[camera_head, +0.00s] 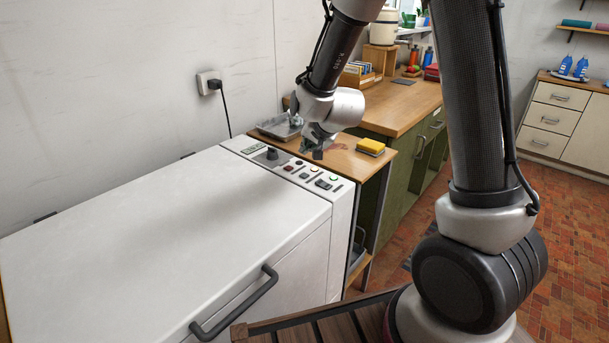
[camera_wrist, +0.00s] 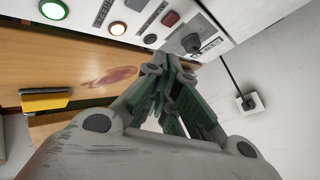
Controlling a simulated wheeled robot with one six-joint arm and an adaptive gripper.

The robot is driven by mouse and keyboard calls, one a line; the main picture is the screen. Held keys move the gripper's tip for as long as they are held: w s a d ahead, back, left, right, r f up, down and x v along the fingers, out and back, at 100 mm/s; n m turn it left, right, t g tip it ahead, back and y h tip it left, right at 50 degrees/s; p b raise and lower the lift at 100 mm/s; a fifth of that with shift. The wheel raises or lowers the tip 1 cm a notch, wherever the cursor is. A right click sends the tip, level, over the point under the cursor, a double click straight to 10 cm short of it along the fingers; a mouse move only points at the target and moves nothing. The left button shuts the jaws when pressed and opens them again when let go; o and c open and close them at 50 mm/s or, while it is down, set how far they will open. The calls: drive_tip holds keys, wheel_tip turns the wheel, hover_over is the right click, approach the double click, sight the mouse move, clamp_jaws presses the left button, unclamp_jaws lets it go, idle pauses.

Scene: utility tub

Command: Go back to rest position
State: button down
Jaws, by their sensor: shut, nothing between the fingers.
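The panel (camera_head: 292,172) carries a dark knob (camera_head: 272,154), red and dark buttons and a green-lit button (camera_head: 334,178). The panel also shows in the wrist view, with the green-lit button (camera_wrist: 54,10) and the knob (camera_wrist: 191,42). I cannot tell whether the fingertips touch anything.
The white machine (camera_head: 150,210) has a dark front handle (camera_head: 235,305). A yellow sponge (camera_head: 370,145) and a grey tray (camera_head: 277,126) are on the side table. A wall socket (camera_head: 209,82) has a black cord. A wooden counter (camera_head: 400,105) stands behind. Brick-patterned floor (camera_head: 560,225) is open at right.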

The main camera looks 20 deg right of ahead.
drive_tip(key=s+f+n+g, duration=0.1)
drive_tip(key=s, duration=0.1)
drive_tip(key=s+f+n+g, duration=0.1)
drive_tip(key=s, duration=0.1)
drive_tip(key=s+f+n+g, duration=0.1)
drive_tip(key=s+f, duration=0.1)
drive_tip(key=shift+a+f, duration=0.1)
drive_tip(key=shift+a, duration=0.05)
drive_tip(key=s+g, duration=0.1)
drive_tip(key=s, duration=0.1)
drive_tip(key=s+d+r+n+g, duration=0.1)
drive_tip(key=s, duration=0.1)
drive_tip(key=s+n+g, duration=0.1)
drive_tip(key=s, duration=0.2)
drive_tip(key=shift+d+r, duration=0.2)
drive_tip(key=shift+r, duration=0.1)
drive_tip(key=s+d+r+n, duration=0.1)
drive_tip(key=s+d+r, duration=0.5)
drive_tip(key=s+r, duration=0.3)
drive_tip(key=s+d+r+n+t+h, duration=0.1)
drive_tip(key=s+d+r, duration=0.5)
drive_tip(key=s+r, duration=0.3)
drive_tip(key=s, duration=0.3)
drive_tip(key=shift+d, duration=0.4)
